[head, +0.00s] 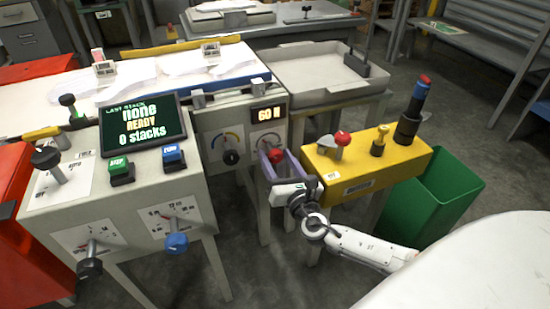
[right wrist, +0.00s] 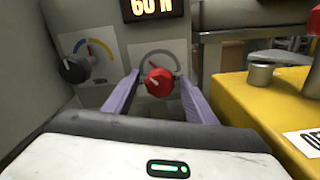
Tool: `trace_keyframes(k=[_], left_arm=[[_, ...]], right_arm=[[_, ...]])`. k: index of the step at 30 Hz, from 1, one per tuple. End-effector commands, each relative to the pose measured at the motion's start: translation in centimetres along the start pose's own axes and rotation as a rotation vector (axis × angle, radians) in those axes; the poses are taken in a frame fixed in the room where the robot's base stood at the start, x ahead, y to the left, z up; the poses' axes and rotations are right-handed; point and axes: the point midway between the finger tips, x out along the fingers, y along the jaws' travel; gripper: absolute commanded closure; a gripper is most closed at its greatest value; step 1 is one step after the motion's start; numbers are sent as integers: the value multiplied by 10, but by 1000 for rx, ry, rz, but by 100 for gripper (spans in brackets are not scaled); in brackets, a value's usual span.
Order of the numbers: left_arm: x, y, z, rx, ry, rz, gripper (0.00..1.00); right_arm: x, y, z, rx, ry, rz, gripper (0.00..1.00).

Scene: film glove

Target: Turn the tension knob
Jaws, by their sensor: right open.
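The tension knob (head: 276,156) is red and sits on a grey panel below a display (head: 268,114) reading 60 N. A grey arc dial shows behind it. In the right wrist view, the fingers (right wrist: 160,77) stand apart, one on each side of the knob, with gaps visible. My left gripper is not in view.
A black knob with a coloured dial (head: 231,157) sits left of the red knob. A console (head: 115,215) with screen and switches is at left.

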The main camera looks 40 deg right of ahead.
Motion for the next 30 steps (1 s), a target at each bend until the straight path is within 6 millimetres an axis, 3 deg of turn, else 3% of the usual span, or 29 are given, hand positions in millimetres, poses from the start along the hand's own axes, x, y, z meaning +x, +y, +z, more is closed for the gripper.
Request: trace_keyframes(k=[4, 12, 20, 30], left_arm=[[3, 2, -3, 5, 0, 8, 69], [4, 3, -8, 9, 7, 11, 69], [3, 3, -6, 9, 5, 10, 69], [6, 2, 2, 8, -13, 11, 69]], right_arm=[[10, 0, 0, 1, 0, 0, 49], [11, 0, 0, 2, 2, 0, 49], [11, 0, 0, 2, 1, 0, 90], [10, 0, -2, 53, 1, -1, 90]])
